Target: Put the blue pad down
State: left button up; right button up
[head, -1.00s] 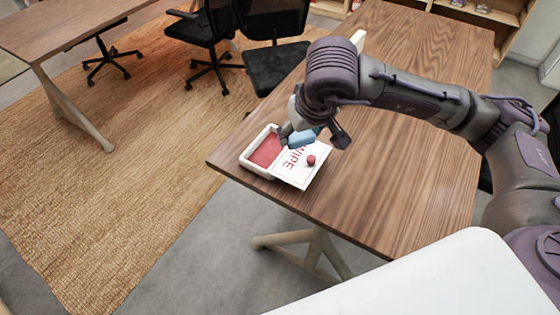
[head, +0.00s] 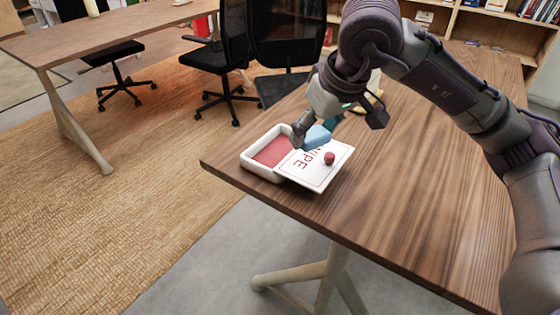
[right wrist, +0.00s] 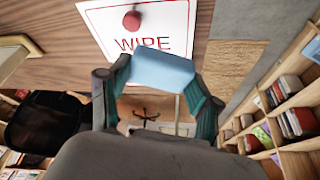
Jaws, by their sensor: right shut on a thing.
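The blue pad (head: 317,137) is held in my right gripper (head: 311,139), above the white card marked WIPE and near the box's right side. In the right wrist view the pad (right wrist: 162,69) sits between the two fingers of the gripper (right wrist: 158,80). The white card (head: 318,176) has red letters and a red ball or knob (head: 329,158) on it; the card also shows in the right wrist view (right wrist: 172,18). A white box (head: 262,173) with a red inside lies left of the card, partly under its edge. My left gripper is out of view.
The wooden table (head: 400,190) is bare to the right of the card. Its left corner is close to the box. Black chairs (head: 222,55) stand behind, and shelves with books (head: 500,30) line the back. Another table (head: 110,35) stands at the far left.

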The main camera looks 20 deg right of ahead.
jog(key=b, duration=0.1)
send_over(277, 154)
jog(key=s, duration=0.1)
jog(key=f, duration=0.6)
jog(key=shift+s+d+f, duration=0.15)
jog(key=shift+d+f, duration=0.05)
jog(key=shift+f, duration=0.35)
notch_tip(277, 154, down, 3)
jog(key=shift+f+b, duration=0.1)
jog(key=shift+b, duration=0.35)
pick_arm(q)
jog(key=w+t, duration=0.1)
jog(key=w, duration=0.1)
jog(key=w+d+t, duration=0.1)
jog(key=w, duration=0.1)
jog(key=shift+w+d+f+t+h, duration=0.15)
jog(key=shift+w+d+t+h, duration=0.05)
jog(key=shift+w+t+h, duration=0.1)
pick_arm(e)
jog(key=shift+f, duration=0.2)
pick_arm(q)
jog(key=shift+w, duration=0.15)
pick_arm(e)
jog(key=shift+f, duration=0.1)
jog(key=o, duration=0.8)
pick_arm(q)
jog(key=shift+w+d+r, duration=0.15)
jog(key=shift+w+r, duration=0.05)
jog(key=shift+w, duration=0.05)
